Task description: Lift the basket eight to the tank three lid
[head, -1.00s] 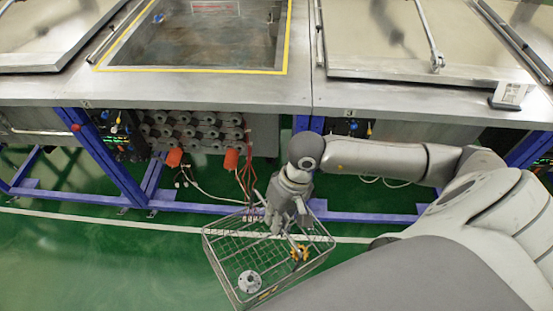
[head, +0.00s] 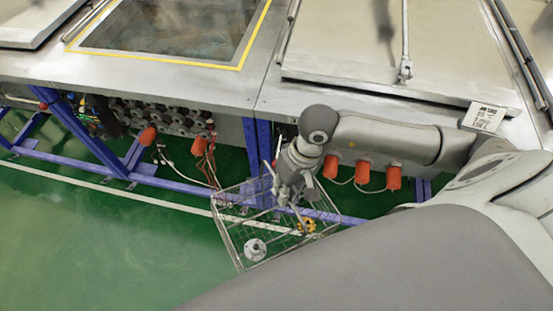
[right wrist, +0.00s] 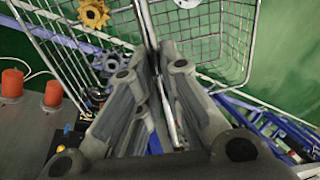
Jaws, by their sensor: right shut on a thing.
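My right gripper (head: 290,198) is shut on the wire basket (head: 229,239), gripping it near its upper edge. The basket hangs above the green floor in front of the tanks, below the height of their tops. In it are a grey flanged part (head: 255,249) and a yellow gear (head: 306,226). In the right wrist view the fingers (right wrist: 160,62) close around a bar of the basket (right wrist: 256,42), and the yellow gear (right wrist: 93,14) shows at top left. A closed metal lid (head: 345,40) covers the right tank. My left gripper is not in view.
The left tank stands open with a yellow-edged rim (head: 165,57). A white label plate (head: 483,117) stands at the right lid's front edge. Blue frame legs (head: 95,140) and orange caps (head: 362,172) are under the tanks. Floor at left (head: 80,240) is clear.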

